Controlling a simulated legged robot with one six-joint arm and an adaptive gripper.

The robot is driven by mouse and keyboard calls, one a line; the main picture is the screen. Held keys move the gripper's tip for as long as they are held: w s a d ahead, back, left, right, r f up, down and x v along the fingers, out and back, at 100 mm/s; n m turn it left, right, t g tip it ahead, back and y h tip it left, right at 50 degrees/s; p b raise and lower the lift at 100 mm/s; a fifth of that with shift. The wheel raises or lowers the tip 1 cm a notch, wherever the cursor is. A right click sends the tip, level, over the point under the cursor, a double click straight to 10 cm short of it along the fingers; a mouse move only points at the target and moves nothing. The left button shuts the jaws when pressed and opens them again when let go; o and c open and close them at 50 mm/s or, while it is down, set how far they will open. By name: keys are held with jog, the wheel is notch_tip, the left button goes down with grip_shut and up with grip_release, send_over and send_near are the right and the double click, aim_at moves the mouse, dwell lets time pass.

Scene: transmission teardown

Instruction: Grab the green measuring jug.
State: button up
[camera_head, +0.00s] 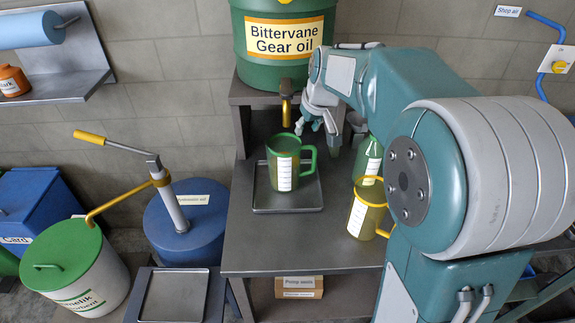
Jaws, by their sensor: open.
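The green measuring jug (283,166) stands upright on a grey drip tray (289,208) on the bench, its white scale facing me and its handle to the right. The yellow tap of the green gear oil drum hangs above it. My gripper (317,124) is just above and to the right of the jug, near its rim and handle. It is open and holds nothing. Whether a finger touches the jug cannot be told. My arm covers the area right of the gripper.
A yellow measuring jug (367,212) and a green bottle (368,158) stand to the right, partly behind my arm. The gear oil drum (283,60) sits on a raised shelf behind. A blue drum with a hand pump (187,225) stands left. The bench front (290,245) is clear.

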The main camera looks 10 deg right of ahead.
aim_at(299, 143)
jog(key=x, duration=0.8)
jog(key=shift+a, duration=0.35)
grip_shut()
jog(key=shift+w, duration=0.1)
